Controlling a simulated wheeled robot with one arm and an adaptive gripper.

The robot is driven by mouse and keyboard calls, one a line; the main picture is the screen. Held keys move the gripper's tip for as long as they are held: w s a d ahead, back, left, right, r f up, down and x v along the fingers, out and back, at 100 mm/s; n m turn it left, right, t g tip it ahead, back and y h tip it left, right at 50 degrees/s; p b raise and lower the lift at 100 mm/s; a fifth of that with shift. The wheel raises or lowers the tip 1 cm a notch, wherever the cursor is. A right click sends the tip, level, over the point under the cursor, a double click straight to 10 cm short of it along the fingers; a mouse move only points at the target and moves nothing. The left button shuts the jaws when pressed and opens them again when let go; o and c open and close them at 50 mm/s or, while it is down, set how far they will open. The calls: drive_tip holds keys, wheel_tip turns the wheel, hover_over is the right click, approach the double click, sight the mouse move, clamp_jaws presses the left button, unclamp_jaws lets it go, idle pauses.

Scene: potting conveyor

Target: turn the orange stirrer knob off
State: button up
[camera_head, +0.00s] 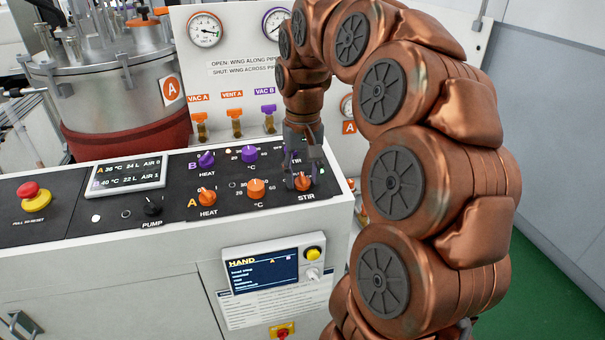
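The orange stirrer knob (304,184) is on the control panel's right end, in row A, just above the label STIR. My gripper (303,183) reaches down over it from above, its dark fingers at the knob and partly covering it. The fingers seem to stand on either side of the knob, but I cannot tell whether they touch it. The knob's pointer direction is hard to read. The purple stirrer knob of row B is mostly hidden behind my gripper.
Close left are the orange °C knob (256,188) and orange HEAT knob (207,196); purple knobs (249,154) sit behind. A red stop button (31,190) is far left. A HAND screen (263,272) is on the front. A steel vessel (121,95) and gauges (205,30) stand behind.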

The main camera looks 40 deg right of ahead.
drive_tip(key=c, duration=0.8)
drive_tip(key=shift+o, duration=0.2)
drive_tip(key=n+b, duration=0.1)
drive_tip(key=n, duration=0.3)
drive_tip(key=shift+a+h+b, duration=0.1)
drive_tip(key=shift+h+b, duration=0.2)
drive_tip(key=shift+h, duration=0.1)
drive_tip(key=shift+n+h, duration=0.3)
drive_tip(key=shift+n, duration=2)
drive_tip(key=o, duration=1.2)
drive_tip(key=shift+c, duration=0.2)
